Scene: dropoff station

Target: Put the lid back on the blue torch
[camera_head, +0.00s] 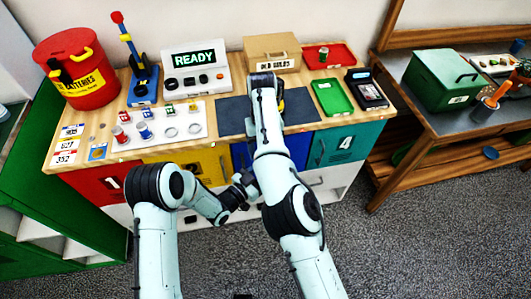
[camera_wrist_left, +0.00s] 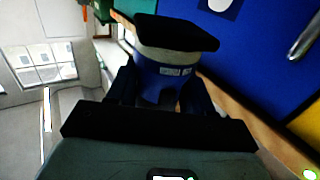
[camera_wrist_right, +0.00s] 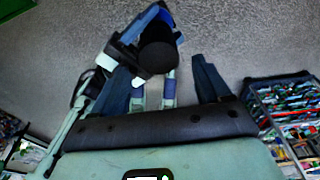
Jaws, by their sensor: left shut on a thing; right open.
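My left gripper (camera_head: 243,186) is in front of the cabinet, shut on the blue torch. In the left wrist view the torch (camera_wrist_left: 160,74) is a blue body with a pale collar and a wide black end, between the fingers (camera_wrist_left: 160,90). In the right wrist view its round black end (camera_wrist_right: 158,57) faces my right gripper (camera_wrist_right: 165,82), which is open and empty, with the torch beyond its fingers. The right gripper is hidden behind its own arm in the head view. I cannot tell which piece is the lid.
A dark mat (camera_head: 232,118) lies mid-counter, partly under my right arm. A white tray (camera_head: 185,112) holds small cylinders and rings. A red battery bin (camera_head: 85,85), the READY display (camera_head: 195,60), a cardboard box (camera_head: 272,48), a red tray (camera_head: 338,55) and a green tray (camera_head: 331,97) stand around.

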